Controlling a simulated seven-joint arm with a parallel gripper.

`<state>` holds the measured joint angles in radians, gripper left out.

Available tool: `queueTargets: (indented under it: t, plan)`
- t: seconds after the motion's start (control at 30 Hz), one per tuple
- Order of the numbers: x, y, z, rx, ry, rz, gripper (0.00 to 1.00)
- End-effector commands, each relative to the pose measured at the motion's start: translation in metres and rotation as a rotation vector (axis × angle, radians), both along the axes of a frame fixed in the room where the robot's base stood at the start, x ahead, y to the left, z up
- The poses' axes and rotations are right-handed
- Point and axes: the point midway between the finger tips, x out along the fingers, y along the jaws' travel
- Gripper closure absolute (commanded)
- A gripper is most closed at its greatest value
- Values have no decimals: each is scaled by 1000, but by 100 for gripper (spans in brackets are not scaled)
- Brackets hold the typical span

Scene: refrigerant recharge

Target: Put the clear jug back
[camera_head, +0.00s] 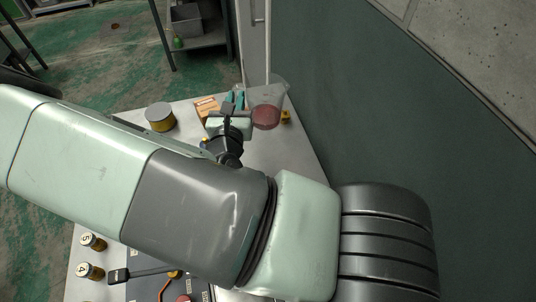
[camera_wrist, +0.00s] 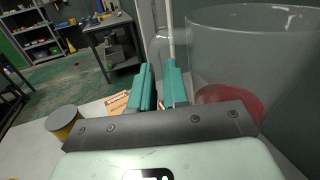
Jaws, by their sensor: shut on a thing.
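The clear jug (camera_head: 278,92) is a see-through vessel with dark red liquid in its bottom, near the far right corner of the table. In the wrist view the jug (camera_wrist: 255,55) fills the upper right, close beside the fingers. My gripper (camera_head: 236,98) has teal fingers, which also show in the wrist view (camera_wrist: 160,85). They are shut on the jug at its left side. The exact grip spot, perhaps a handle, is hard to see. I cannot tell whether the jug's base touches the table.
A yellow can with a grey top (camera_head: 160,117) and an orange box (camera_head: 206,107) stand left of the gripper. A small yellow item (camera_head: 286,117) is right of the jug. Numbered jars (camera_head: 92,242) stand near front left. A dark green wall (camera_head: 370,110) borders the right.

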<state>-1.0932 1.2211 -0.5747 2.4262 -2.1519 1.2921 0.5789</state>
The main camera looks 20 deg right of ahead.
Motion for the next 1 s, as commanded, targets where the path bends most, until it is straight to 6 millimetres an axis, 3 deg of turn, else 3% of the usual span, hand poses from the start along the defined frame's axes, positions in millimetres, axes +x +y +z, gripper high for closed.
queueTargets:
  t: [0.07,0.67,1.0]
  plan:
    - [-4,-8,2,-2,1,-11,100]
    - [-3,-6,-50,-1,2,-7,100]
    - [-3,-6,-105,-2,1,-7,100]
